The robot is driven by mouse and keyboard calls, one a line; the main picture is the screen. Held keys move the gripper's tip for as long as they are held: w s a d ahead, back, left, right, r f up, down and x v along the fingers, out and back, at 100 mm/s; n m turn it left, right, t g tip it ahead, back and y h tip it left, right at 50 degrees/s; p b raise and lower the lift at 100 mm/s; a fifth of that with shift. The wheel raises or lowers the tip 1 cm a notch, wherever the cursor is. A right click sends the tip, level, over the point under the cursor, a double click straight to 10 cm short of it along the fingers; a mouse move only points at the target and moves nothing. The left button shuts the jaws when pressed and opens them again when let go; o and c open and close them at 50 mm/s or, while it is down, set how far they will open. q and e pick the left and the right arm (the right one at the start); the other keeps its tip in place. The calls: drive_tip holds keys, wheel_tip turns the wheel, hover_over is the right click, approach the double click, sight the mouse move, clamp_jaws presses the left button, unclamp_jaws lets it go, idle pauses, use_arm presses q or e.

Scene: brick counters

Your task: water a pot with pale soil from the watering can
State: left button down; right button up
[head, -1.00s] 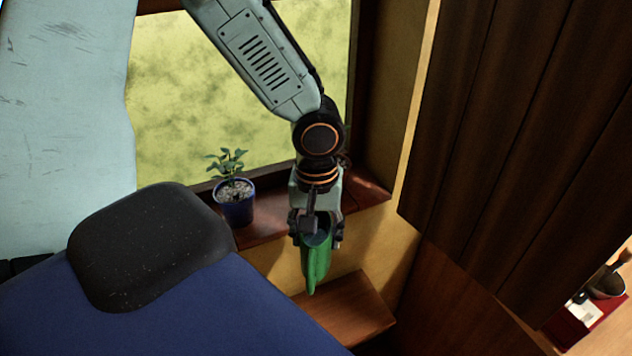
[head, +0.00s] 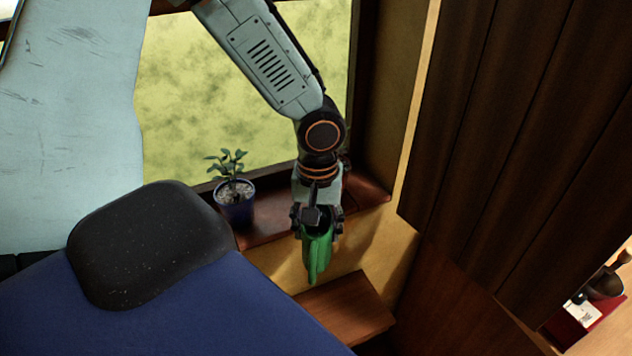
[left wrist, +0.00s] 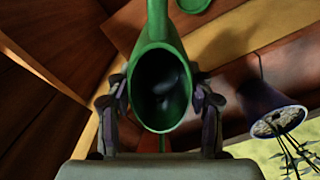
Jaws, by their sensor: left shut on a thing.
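A small plant stands in a blue pot (head: 236,212) on the wooden windowsill. The pot's soil (head: 234,191) looks pale and speckled grey. The pot also shows at the right of the left wrist view (left wrist: 268,105). My left gripper (head: 317,222) is shut on the green watering can (head: 317,252), to the right of the pot and apart from it. In the left wrist view the can's round open end (left wrist: 160,90) faces the camera between the fingers, and its green body runs up out of frame. My right gripper is not in view.
The windowsill (head: 270,228) runs along the window behind my left arm. A lower wooden ledge (head: 345,310) lies below the can. A dark bowl (head: 605,284) is at the far right edge.

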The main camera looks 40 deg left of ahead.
use_arm(q)
drive_tip(key=shift+w, duration=0.35)
drive_tip(key=shift+w+a+f, duration=0.2)
drive_tip(key=shift+w+a, duration=0.05)
drive_tip(key=shift+a, duration=0.35)
drive_tip(key=shift+w+f, duration=0.1)
drive_tip(key=shift+w, duration=0.45)
drive_tip(key=shift+w+a+f, duration=0.15)
drive_tip(key=shift+w+a, duration=0.1)
drive_tip(key=shift+a, duration=0.3)
drive_tip(key=shift+w+f, duration=0.1)
drive_tip(key=shift+w, duration=0.35)
drive_tip(key=shift+w+a+f, duration=0.15)
drive_tip(key=shift+w+a, duration=0.1)
drive_tip(key=shift+a, duration=0.3)
drive_tip(key=shift+w+b, duration=0.15)
drive_tip(key=shift+b, duration=0.15)
drive_tip(key=shift+w, duration=0.1)
